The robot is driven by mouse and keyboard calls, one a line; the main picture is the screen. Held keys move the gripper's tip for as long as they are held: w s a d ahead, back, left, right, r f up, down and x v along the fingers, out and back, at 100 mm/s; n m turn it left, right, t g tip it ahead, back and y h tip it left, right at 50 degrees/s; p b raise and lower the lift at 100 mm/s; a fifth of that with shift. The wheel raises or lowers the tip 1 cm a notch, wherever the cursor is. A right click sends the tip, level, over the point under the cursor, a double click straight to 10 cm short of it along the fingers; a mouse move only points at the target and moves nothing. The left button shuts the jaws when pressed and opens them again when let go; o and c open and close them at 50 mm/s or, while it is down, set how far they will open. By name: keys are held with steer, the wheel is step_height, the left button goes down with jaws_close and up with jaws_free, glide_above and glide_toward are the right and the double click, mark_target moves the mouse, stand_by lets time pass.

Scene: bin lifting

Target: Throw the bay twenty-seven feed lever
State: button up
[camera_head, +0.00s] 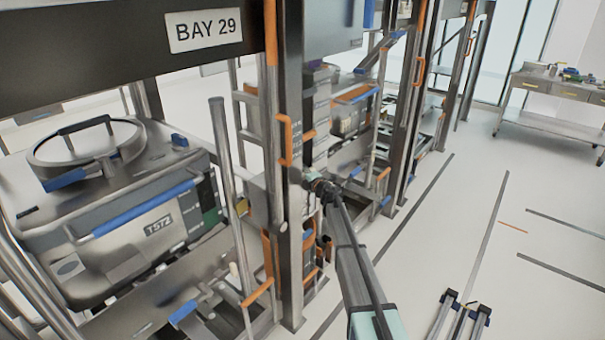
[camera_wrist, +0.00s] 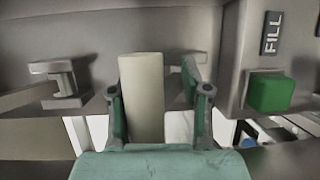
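In the wrist view a pale cream upright cylindrical handle (camera_wrist: 141,98), which looks like a lever grip, stands between the two green-padded fingers of my gripper (camera_wrist: 158,112). The left finger is close against the handle's left side. A gap shows between the handle and the right finger, so my gripper is open around it. In the head view my arm reaches in to the rack beside a steel post, and my gripper (camera_head: 319,184) is small there. The fingertips and the handle are not clear in that view. No bay twenty-seven label is readable.
A grey box with a green button (camera_wrist: 270,93) and a FILL label (camera_wrist: 272,33) stands close right of my gripper. A BAY 29 sign (camera_head: 203,30) hangs above a steel bin marked T57Z (camera_head: 125,215). Open floor (camera_head: 440,215) lies right of the rack; a bench (camera_head: 555,90) stands beyond.

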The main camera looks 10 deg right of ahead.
steer(key=shift+s+a, duration=0.1)
steer(key=v, duration=1.1)
steer(key=shift+s+d, duration=0.3)
steer(key=shift+s, duration=0.05)
